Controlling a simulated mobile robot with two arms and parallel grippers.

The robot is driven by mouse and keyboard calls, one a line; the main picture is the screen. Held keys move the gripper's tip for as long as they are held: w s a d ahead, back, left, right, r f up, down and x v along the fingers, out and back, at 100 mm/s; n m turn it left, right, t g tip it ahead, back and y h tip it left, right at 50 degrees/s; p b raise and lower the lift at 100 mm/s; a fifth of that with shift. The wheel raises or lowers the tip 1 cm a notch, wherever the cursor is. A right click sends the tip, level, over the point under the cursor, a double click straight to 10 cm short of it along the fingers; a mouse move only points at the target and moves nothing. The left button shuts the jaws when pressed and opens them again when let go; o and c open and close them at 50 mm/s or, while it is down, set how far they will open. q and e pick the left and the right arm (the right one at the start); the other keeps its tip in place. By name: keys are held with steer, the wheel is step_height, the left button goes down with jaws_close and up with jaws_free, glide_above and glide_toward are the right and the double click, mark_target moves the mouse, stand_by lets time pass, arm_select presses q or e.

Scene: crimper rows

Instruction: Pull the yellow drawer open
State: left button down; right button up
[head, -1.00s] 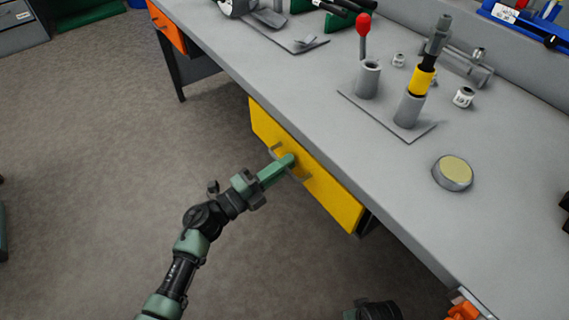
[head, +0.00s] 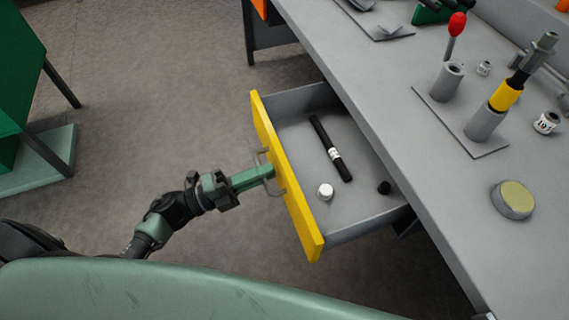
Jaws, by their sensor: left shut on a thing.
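The yellow drawer (head: 306,222) stands pulled out from under the grey workbench, its grey inside showing. Its grey bar handle (head: 274,192) is on the yellow front. My left gripper (head: 267,172) is shut on the handle, with its arm coming in from the left. Inside the drawer lie a black marker-like stick (head: 327,142) with a white label, a small white round piece (head: 325,191) and a small black piece (head: 383,187). My right gripper does not show.
The grey workbench (head: 440,217) runs along the right. On it are a grey plate with a red-knobbed lever (head: 456,24), a yellow-banded tool (head: 506,95) and a round tin (head: 514,199). A green cabinet (head: 20,70) stands at the left. Bare floor lies between.

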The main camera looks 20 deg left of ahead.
arm_select(q)
steer(key=shift+v, duration=1)
steer(key=shift+r, duration=0.15)
steer(key=c, duration=1.8)
jaws_free()
steer(key=shift+o, duration=0.2)
steer(key=shift+a, duration=0.1)
